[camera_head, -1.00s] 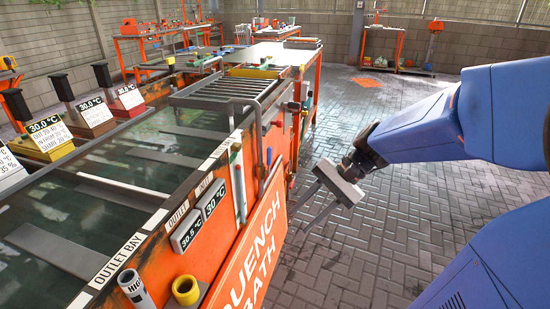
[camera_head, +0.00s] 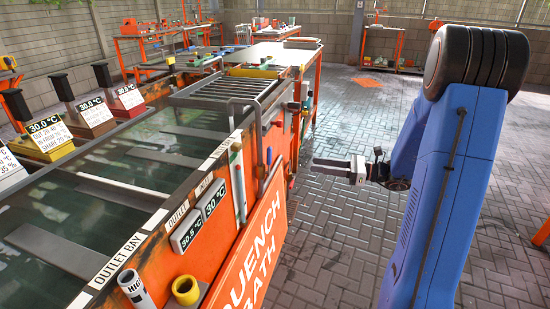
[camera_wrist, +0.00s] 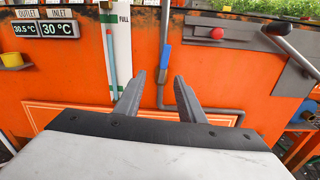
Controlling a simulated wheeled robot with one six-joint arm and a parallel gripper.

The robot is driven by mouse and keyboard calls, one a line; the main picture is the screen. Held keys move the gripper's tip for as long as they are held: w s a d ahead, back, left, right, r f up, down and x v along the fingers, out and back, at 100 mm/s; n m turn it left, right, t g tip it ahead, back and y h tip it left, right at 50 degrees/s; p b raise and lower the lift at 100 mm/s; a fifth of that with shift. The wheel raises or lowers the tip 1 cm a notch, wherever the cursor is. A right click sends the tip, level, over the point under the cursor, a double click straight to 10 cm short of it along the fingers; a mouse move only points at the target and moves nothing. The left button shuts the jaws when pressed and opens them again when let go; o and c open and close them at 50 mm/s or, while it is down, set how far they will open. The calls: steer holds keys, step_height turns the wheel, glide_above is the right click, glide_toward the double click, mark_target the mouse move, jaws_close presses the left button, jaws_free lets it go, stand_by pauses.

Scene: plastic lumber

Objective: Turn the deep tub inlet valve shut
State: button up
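The orange quench bath (camera_head: 255,255) has a vertical grey pipe on its side. A blue valve handle (camera_wrist: 165,56) lies upright along this pipe in the wrist view, and a small blue piece shows there in the head view (camera_head: 269,157). No label naming the inlet valve is readable. My gripper (camera_head: 315,165) is to the right of the bath side, pointing left at it, apart from it. In the wrist view my gripper (camera_wrist: 159,76) is open and empty, and the blue handle shows just above and between its fingertips.
A level gauge (camera_wrist: 112,50) and temperature displays (camera_wrist: 45,29) are to the left. Brick floor (camera_head: 335,245) beside the bath is clear.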

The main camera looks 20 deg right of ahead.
mark_target(271, 156)
steer(key=shift+m, duration=0.3)
steer(key=x, duration=1.1)
steer(key=w+x, duration=0.1)
steer(key=x, duration=0.4)
steer(key=shift+w, duration=0.25)
jaws_close()
